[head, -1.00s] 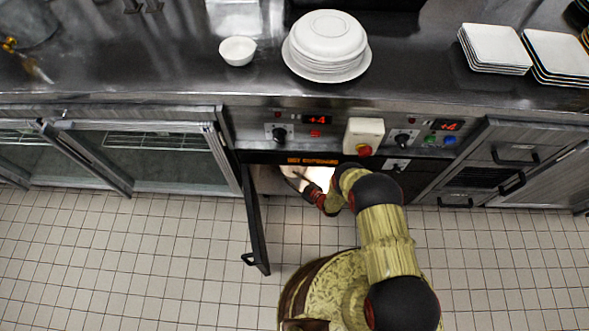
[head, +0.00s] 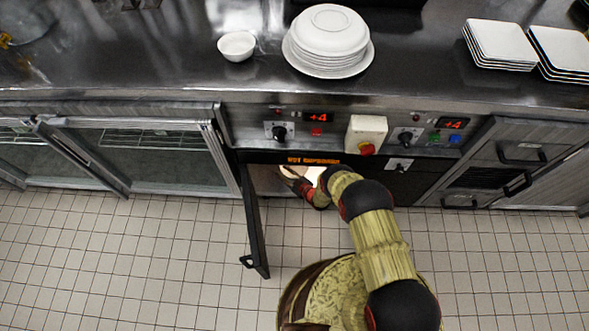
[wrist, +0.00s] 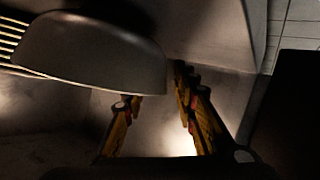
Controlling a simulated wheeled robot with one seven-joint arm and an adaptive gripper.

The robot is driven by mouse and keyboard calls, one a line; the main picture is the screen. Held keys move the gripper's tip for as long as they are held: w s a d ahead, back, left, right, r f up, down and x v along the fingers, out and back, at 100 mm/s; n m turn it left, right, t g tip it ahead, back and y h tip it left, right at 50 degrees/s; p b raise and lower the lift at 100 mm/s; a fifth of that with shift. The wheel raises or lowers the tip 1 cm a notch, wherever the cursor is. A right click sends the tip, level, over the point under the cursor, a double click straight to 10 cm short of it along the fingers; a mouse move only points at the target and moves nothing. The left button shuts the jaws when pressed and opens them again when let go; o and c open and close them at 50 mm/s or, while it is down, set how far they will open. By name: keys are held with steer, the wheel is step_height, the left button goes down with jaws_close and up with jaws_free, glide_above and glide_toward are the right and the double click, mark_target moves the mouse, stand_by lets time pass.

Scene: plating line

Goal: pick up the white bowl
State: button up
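A pale, greyish bowl (wrist: 90,52) fills the upper left of the wrist view, in shadow inside the hot cupboard. My gripper (wrist: 160,98) is open, its two fingers apart with bare surface showing between them. The bowl's right end overlaps the left fingertip and lies close to the right finger; I cannot tell whether they touch. In the head view my gripper (head: 299,184) reaches into the cupboard opening, its tips partly hidden. Another small white bowl (head: 237,46) stands upright on the steel counter, left of the plate stack, away from my gripper.
The cupboard's open door (head: 254,222) stands left of my arm. A wire rack (wrist: 12,45) shows at the left in the wrist view. On the counter (head: 150,70) are a round plate stack (head: 328,42) and square plate stacks (head: 499,44). The tiled floor is clear.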

steer(key=c, duration=0.6)
jaws_close()
